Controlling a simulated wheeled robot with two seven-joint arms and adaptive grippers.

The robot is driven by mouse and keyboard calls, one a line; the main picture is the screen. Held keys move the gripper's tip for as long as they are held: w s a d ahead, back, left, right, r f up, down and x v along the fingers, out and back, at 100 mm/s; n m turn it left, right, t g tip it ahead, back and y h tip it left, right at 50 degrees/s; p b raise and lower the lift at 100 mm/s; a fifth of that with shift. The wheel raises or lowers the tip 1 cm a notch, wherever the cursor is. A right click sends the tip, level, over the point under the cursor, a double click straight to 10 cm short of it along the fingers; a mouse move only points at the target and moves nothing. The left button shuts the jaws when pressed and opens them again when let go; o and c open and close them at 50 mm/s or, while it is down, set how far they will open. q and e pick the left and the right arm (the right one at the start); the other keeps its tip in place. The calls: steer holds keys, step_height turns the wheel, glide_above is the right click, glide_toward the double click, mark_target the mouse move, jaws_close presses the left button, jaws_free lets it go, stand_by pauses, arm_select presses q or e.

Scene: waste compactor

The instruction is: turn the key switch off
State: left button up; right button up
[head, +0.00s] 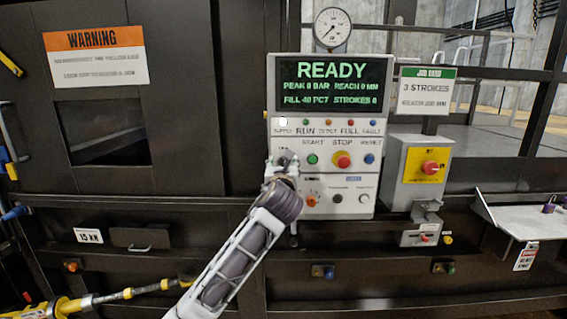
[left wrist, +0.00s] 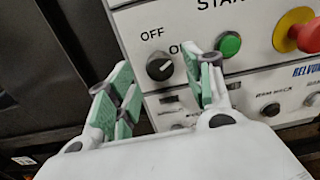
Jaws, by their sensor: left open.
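The key switch (left wrist: 160,66) is a black round knob on the white panel in the left wrist view, between the labels OFF at its upper left and ON at its right. A pale mark on the knob seems turned toward ON, but it is small. My left gripper (left wrist: 160,72) is open, with green-padded fingers on either side of the knob; I cannot tell whether they touch it. In the head view my left gripper (head: 283,165) is at the left edge of the control panel (head: 325,158) and hides the switch. My right gripper is not in view.
The green start button (left wrist: 229,44) is close to the right finger, with the red stop button (left wrist: 297,33) beyond. A READY screen (head: 331,84) is above the panel.

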arm_select(q)
steer(key=shift+w, duration=1.25)
arm_select(e)
steer(key=shift+d+r, duration=0.2)
steer(key=shift+d, duration=0.15)
arm_select(q)
steer(key=c, duration=1)
arm_select(e)
steer(key=shift+a, duration=0.2)
